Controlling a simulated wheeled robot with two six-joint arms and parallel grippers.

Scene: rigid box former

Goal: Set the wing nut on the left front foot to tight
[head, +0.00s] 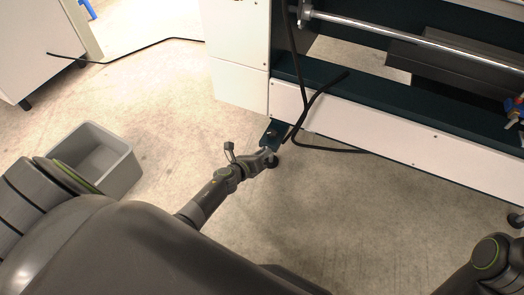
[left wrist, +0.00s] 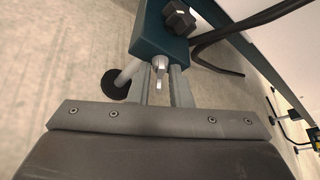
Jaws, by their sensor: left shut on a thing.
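The wing nut (left wrist: 160,72) is a small pale metal piece under the dark teal bracket (left wrist: 150,40) of the left front foot. The foot's round black pad (left wrist: 116,84) stands on the floor beside it. In the head view the bracket (head: 272,133) sticks out at the machine's corner, and the wing nut itself is hidden there. My left gripper (head: 268,156) reaches in under the bracket. In the left wrist view its two fingers (left wrist: 162,84) are on either side of the wing nut, shut on it. My right gripper is out of view.
A black knob (left wrist: 180,18) sits on the bracket. Black cables (head: 318,95) hang by the machine's white panel (head: 400,150) and trail close to my left gripper. A grey open bin (head: 120,165) stands at the left. The floor in front of the machine is clear.

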